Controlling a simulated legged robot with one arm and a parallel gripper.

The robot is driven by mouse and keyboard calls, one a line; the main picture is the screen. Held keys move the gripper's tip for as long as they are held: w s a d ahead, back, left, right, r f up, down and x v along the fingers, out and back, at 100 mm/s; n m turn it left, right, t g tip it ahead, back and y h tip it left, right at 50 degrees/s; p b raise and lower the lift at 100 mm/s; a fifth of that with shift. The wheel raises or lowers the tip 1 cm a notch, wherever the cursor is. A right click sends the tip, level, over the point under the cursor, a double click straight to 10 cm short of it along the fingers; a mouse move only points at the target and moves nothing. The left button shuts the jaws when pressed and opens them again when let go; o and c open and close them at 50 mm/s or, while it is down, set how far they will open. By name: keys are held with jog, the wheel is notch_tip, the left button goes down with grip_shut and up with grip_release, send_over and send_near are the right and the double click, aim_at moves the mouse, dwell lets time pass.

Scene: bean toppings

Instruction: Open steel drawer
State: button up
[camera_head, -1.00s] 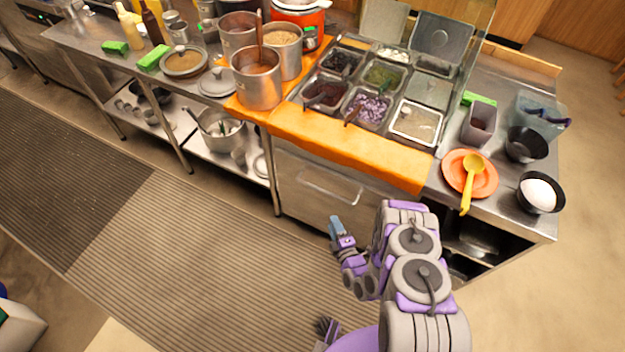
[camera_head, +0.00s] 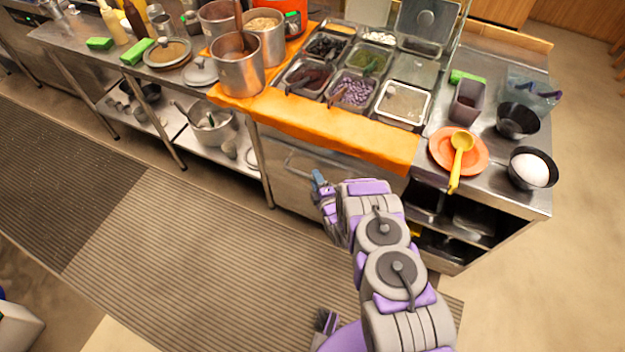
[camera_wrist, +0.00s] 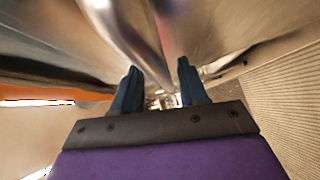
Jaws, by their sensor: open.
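The steel drawer (camera_head: 284,178) is in the front of the counter, below the orange cloth, in the head view. Its front looks closed, and its bar handle (camera_head: 303,163) runs across the upper part. My gripper (camera_head: 317,178) is just in front of the drawer, close to the handle, with its right part covered by my arm. In the wrist view my gripper (camera_wrist: 158,85) has its two blue fingers apart. A shiny metal bar (camera_wrist: 135,40), which looks like the handle, runs close beyond the fingertips. I cannot tell whether the fingers touch it.
The orange cloth (camera_head: 345,141) hangs over the counter's front edge above the drawer. Open shelves (camera_head: 455,222) lie to the right under the counter. An orange plate (camera_head: 440,152) with a yellow ladle sits on top.

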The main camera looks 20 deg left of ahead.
aim_at(307, 177)
jog(key=shift+w+a, duration=0.1)
jog(key=shift+w, duration=0.15)
jog(key=shift+w+a, duration=0.15)
jog(key=shift+a, duration=0.1)
jog(key=a, duration=0.1)
jog(key=a+f, duration=0.1)
jog(key=a, duration=0.1)
jog(key=shift+a, duration=0.15)
jog(key=shift+c, duration=0.2)
jog(key=d, duration=0.2)
jog(key=shift+w+d+r, duration=0.1)
jog(key=shift+d+r, duration=0.3)
jog(key=c, duration=0.6)
jog(key=shift+a, duration=0.1)
jog(key=shift+c, duration=0.7)
jog(key=shift+a+f, duration=0.1)
jog(key=shift+a, duration=0.55)
grip_shut()
